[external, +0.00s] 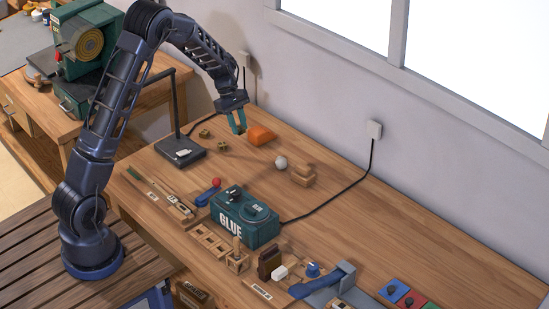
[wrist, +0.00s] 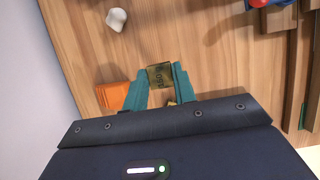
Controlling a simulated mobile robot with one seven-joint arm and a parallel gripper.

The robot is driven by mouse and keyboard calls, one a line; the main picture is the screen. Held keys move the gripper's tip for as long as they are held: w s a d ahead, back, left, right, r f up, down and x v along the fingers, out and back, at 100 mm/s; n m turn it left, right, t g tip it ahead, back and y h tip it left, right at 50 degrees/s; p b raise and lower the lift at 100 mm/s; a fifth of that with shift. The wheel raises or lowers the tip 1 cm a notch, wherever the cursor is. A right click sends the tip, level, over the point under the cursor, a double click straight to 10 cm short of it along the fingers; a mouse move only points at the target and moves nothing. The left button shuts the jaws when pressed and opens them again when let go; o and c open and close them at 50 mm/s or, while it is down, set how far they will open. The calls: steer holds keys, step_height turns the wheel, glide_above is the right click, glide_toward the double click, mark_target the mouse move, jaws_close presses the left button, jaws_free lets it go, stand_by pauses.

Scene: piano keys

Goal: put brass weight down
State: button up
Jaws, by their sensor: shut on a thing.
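My gripper (external: 238,124) points down over the back left part of the workbench, close to the orange block-like item (external: 261,135). In the wrist view, its teal fingers (wrist: 158,84) are shut on a brass weight (wrist: 160,76), a dark gold block with markings on its face. In the external view the held weight is hidden or too small to make out. I cannot tell whether its underside touches the wood. Two small brass-coloured pieces (external: 204,133) (external: 222,146) stand on the bench to the left of my gripper.
A black lamp base (external: 180,151) stands left of the brass pieces. A white ball-like item (external: 281,162) and a wooden block (external: 303,175) lie to the right. The teal GLUE box (external: 245,216) is nearer the front. Bare wood (external: 400,225) lies at the right.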

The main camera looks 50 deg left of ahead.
mark_target(243, 162)
step_height(243, 162, down, 12)
steer(key=shift+r, duration=0.1)
stand_by(0.5)
steer(key=o, duration=1)
steer(key=shift+o, duration=0.3)
